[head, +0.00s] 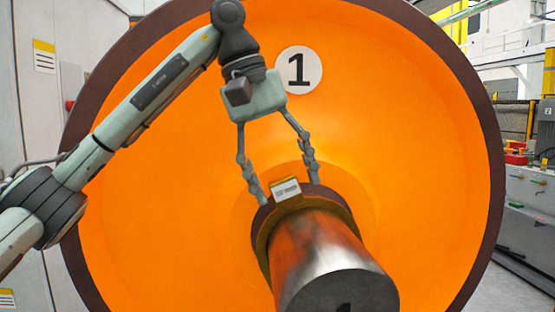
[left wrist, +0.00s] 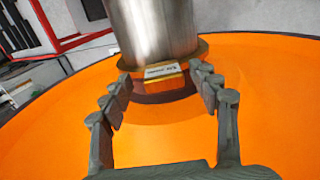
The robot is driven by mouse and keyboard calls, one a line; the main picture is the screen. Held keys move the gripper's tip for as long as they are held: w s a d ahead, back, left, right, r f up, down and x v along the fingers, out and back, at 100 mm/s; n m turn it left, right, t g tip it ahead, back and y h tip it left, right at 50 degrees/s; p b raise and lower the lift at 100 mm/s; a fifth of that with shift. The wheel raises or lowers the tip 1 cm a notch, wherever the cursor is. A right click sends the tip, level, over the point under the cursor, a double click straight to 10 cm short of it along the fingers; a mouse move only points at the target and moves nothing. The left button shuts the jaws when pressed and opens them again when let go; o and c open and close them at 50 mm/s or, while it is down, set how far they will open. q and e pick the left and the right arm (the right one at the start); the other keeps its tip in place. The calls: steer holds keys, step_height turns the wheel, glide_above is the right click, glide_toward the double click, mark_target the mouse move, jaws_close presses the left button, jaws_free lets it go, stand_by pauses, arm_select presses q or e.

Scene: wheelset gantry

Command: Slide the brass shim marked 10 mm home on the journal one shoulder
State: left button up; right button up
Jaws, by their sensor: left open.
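The brass shim (head: 263,241) sits around the journal (head: 318,247) close to the dark shoulder collar (head: 337,199). Its tab carries a pale label (head: 286,187), too small to read. My left gripper (head: 289,191) comes down from above, open, with one finger on each side of the tab. In the left wrist view the open gripper (left wrist: 163,73) straddles the shim's tab (left wrist: 168,87), and I see gaps beside the tab. Whether the shim touches the shoulder face cannot be told. My right gripper is not in view.
The big orange wheel disc (head: 430,150), with a dark rim and a round plate marked 1 (head: 299,70), fills the background behind the journal. A grey cabinet with a red item (head: 517,154) stands at the right. A pale panel (head: 30,110) stands at the left.

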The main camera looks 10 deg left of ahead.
arm_select(q)
steer(key=v, duration=1.2)
steer(key=shift+f, duration=0.1)
stand_by(0.4)
